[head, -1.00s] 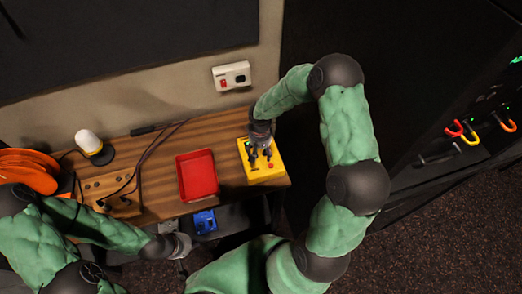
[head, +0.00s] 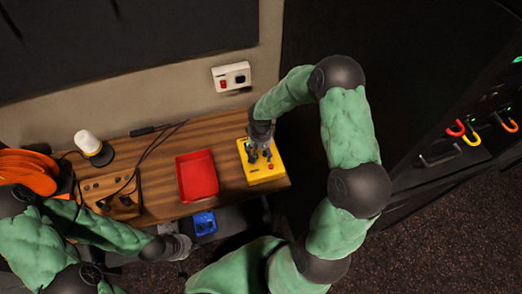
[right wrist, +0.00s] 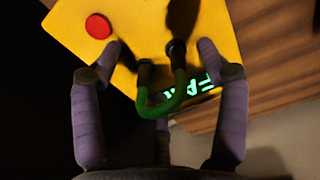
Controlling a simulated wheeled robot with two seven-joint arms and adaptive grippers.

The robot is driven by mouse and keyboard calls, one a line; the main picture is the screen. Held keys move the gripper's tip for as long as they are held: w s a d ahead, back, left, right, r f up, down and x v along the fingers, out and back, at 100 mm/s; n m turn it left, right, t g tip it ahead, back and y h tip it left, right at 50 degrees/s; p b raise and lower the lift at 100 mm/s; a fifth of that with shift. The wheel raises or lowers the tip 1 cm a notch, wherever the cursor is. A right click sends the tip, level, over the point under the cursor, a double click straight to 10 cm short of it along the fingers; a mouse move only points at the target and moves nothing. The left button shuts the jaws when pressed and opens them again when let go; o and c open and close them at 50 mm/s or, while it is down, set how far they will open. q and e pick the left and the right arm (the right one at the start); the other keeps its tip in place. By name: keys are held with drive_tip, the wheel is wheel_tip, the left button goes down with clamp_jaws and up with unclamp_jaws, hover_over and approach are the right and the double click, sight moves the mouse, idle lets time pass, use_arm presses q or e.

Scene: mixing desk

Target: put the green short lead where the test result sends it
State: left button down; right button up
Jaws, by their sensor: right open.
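The green short lead (right wrist: 166,108) shows in the right wrist view as a small U-shaped loop with black plug ends at the yellow tester (right wrist: 225,30). In the head view the tester (head: 262,172) stands at the desk's right end. Its lit green display (right wrist: 198,87) is partly hidden by the lead; the letters "FA" can be made out. My right gripper (right wrist: 160,47) is open, with its fingers on either side of the lead, not closed on it. It also shows in the head view (head: 260,142). My left gripper (head: 182,246) is low in front of the desk, jaws unclear.
A red tray (head: 197,175) lies left of the tester. A blue container (head: 204,222) sits lower, in front of the desk. A wooden block with cables (head: 112,193), a white-topped lamp (head: 88,143) and an orange reel (head: 28,168) are at left. Coloured leads (head: 471,132) hang on the dark rack.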

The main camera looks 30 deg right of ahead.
use_arm(q)
drive_tip(key=shift+f+b, duration=0.3)
idle(0.4)
